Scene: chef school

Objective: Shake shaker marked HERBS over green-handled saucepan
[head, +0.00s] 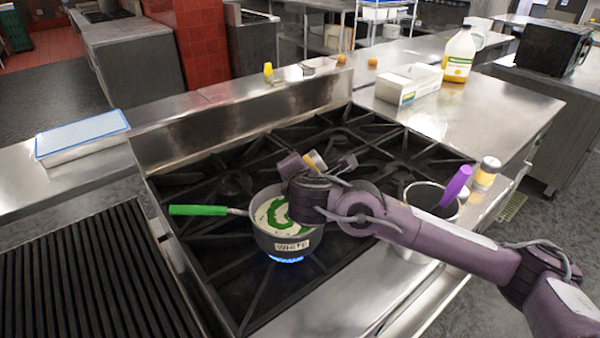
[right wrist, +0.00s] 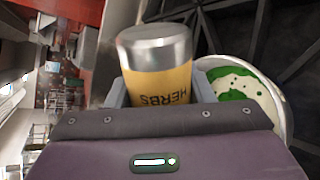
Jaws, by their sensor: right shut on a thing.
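The green-handled saucepan (head: 283,246) sits on a lit burner of the stove, its label reading WHITE. Its green handle (head: 197,210) points left. It holds a pale sauce with green herbs lying in a curved patch on it. My right gripper (head: 318,162) is above the pan, shut on the shaker marked HERBS (head: 315,160). In the right wrist view the shaker (right wrist: 160,80) has a yellow body and a metal top, with the HERBS lettering upside down. The saucepan (right wrist: 283,110) shows beside it there, partly hidden by the gripper. My left gripper is not in view.
A metal pot (head: 425,188) with a purple-handled utensil (head: 457,185) stands at the stove's right. Another shaker (head: 486,172) is beside it. A grill (head: 90,280) lies left. A white box (head: 408,84) and a jug (head: 458,56) stand on the back right counter.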

